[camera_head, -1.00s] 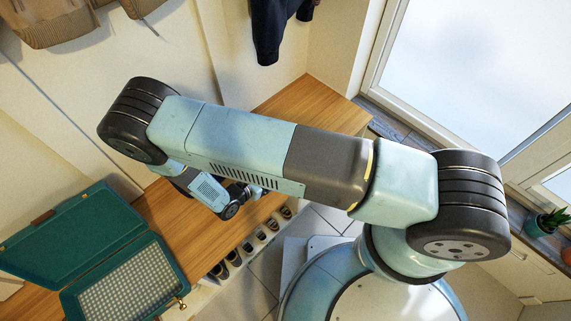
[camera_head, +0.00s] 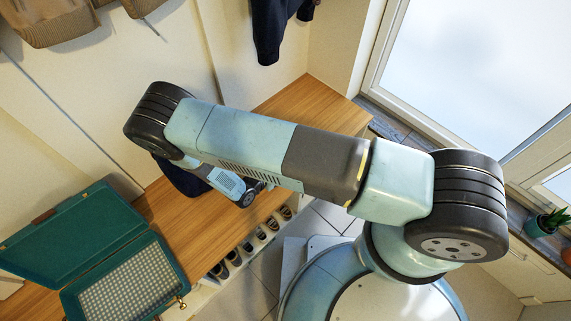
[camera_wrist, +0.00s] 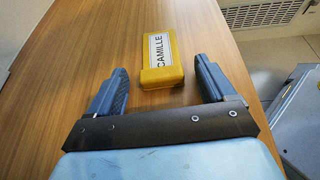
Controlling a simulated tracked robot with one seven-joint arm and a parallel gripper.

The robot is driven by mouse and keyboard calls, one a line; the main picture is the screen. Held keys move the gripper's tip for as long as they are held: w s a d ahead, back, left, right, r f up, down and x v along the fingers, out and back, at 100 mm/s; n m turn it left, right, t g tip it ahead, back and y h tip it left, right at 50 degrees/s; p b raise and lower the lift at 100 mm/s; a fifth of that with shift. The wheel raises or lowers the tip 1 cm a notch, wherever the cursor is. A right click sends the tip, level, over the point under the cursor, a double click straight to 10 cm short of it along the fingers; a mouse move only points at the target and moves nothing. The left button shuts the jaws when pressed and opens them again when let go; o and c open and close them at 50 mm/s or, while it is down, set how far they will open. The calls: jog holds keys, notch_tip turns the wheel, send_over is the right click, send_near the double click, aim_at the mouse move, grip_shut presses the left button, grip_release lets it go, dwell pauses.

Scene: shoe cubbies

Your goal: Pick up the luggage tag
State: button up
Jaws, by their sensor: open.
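The luggage tag (camera_wrist: 161,58) is a yellow block with a white label reading "CAMILLE". In the wrist view it lies on the wooden bench top (camera_wrist: 60,80). My gripper (camera_wrist: 161,72) is open, with its two dark blue fingers apart. The tag lies just beyond and between the fingertips in the picture, apart from both. In the head view my arm hides the tag and the gripper fingers.
An open green case (camera_head: 165,262) with a light perforated panel stands on the bench (camera_head: 290,100) at lower left. Several shoes (camera_head: 234,257) sit in cubbies under the bench edge. A dark garment (camera_head: 275,30) hangs on the wall. A potted plant (camera_head: 545,222) stands far right.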

jog(key=c, duration=1.1)
jog(key=shift+r, duration=0.1)
